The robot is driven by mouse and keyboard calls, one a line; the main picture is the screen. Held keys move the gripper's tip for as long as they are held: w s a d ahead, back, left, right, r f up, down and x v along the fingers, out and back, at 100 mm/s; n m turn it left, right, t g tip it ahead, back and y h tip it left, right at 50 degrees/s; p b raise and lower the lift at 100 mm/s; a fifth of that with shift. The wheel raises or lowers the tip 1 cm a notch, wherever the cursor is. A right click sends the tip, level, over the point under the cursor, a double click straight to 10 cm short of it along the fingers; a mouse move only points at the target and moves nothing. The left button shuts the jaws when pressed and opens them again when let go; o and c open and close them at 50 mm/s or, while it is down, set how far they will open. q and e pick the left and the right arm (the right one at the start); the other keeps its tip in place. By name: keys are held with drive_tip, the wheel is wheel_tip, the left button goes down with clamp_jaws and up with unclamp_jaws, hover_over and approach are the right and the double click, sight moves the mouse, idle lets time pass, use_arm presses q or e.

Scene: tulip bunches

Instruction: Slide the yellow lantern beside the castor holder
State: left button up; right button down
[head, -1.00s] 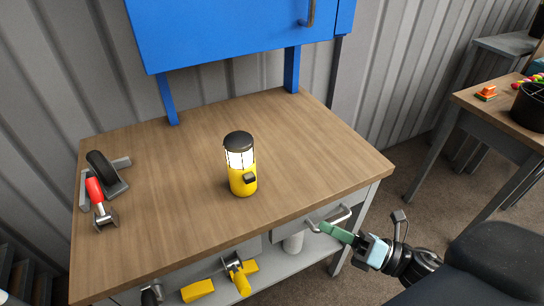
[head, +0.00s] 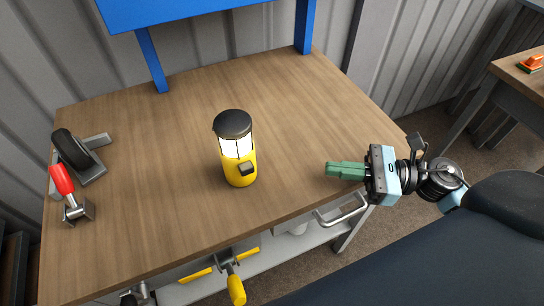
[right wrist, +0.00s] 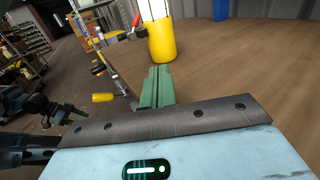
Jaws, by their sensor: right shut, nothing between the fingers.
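The yellow lantern (head: 238,168) stands upright near the middle of the wooden workbench, lit, with a black cap. It also shows in the right wrist view (right wrist: 162,42), ahead of the fingers, its top cut off. The castor holder (head: 85,160), a grey bracket with a black wheel, sits at the bench's left end. My right gripper (head: 330,169) is shut and empty over the bench's right part, to the right of the lantern and apart from it. Its green fingers (right wrist: 156,86) point toward the lantern in the right wrist view.
The workbench (head: 150,220) is bare between lantern and castor holder. Blue cabinet legs (head: 152,60) stand at the back.

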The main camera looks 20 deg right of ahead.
drive_tip(key=p, duration=0.3)
approach(255, 160)
drive_tip(key=x, duration=0.5)
drive_tip(key=shift+w+a, duration=0.1)
drive_tip(key=shift+w, duration=0.2)
drive_tip(key=shift+w+a+f+p, duration=0.1)
drive_tip(key=shift+w+a+p, duration=0.25)
drive_tip(key=shift+a, duration=0.25)
drive_tip(key=shift+w+a, duration=0.15)
drive_tip(key=shift+a, duration=0.15)
drive_tip(key=x, duration=0.7)
drive_tip(key=shift+a, duration=0.15)
